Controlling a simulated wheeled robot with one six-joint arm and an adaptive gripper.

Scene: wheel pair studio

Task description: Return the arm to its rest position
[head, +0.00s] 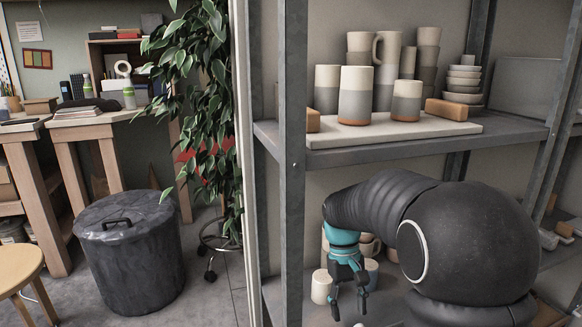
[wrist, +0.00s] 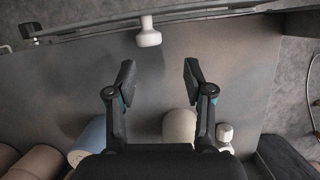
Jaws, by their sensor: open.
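My gripper (head: 349,300) hangs below the teal wrist part of my arm, pointing down in the lower bay of the metal shelf (head: 291,170). My dark arm reaches in from the right, below the upper board. In the wrist view my gripper (wrist: 159,80) has its two fingers spread apart, with nothing between them. A pale cup (head: 320,286) stands just left of the fingers in the head view. In the wrist view a cream cup (wrist: 179,127) and a bluish cup (wrist: 92,138) show near the finger bases.
The upper board (head: 420,153) lies above my arm and carries a pale tray with mugs, including a grey-and-white cup (head: 355,95). A shelf post stands left of my gripper. A white knob-like object (wrist: 148,36) sits beyond the fingertips. A lidded bin (head: 130,250) stands at left.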

